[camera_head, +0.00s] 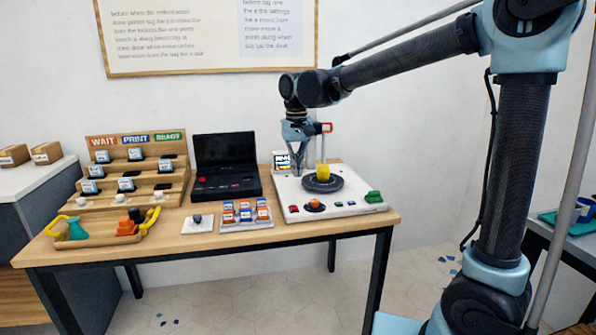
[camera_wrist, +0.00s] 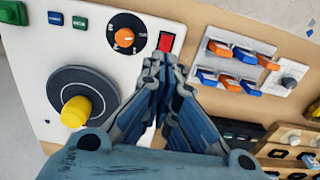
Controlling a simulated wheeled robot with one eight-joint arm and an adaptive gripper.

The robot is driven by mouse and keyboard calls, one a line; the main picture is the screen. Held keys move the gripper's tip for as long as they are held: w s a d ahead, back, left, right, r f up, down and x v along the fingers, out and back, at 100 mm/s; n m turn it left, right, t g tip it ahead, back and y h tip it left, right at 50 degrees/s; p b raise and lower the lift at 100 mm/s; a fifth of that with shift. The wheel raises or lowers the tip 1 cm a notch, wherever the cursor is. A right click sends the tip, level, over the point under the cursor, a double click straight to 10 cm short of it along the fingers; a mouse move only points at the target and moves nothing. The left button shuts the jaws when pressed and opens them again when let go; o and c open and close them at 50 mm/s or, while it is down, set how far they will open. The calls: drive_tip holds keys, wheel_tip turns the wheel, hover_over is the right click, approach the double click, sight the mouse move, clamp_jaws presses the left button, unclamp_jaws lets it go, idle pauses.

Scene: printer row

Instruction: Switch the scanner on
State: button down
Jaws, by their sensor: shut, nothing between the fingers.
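The scanner (camera_head: 345,209) is a white flat unit at the right end of the wooden table, with a dark round turntable (camera_head: 322,184) bearing a yellow piece (camera_head: 323,171). In the wrist view its panel shows a red rocker switch (camera_wrist: 166,41) in a dark frame, beside an orange dial (camera_wrist: 125,37) and green and blue buttons. Which way the rocker is tipped I cannot tell. My gripper (camera_wrist: 164,64) is shut and empty, its tips appearing just short of the switch in the picture. In the head view my gripper (camera_head: 297,163) hangs above the scanner's back left; contact is not visible.
Left of the scanner are a tray of orange and blue pieces (camera_head: 246,214), a small plate with a knob (camera_head: 198,222), an open black case (camera_head: 225,185) and a tiered rack (camera_head: 132,178). A small sign (camera_head: 283,160) and an orange-topped post (camera_head: 325,128) stand near my gripper.

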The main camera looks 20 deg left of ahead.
sight(298, 211)
wheel_tip(298, 211, down, 11)
drive_tip(key=shift+f, duration=0.15)
idle(0.4)
drive_tip(key=shift+s+d+f+t+y, duration=0.25)
drive_tip(key=shift+s+f+t+y, duration=0.1)
drive_tip(key=shift+t, duration=0.15)
drive_tip(key=shift+s+d+f, duration=0.1)
drive_tip(key=shift+s+d, duration=0.05)
idle(0.5)
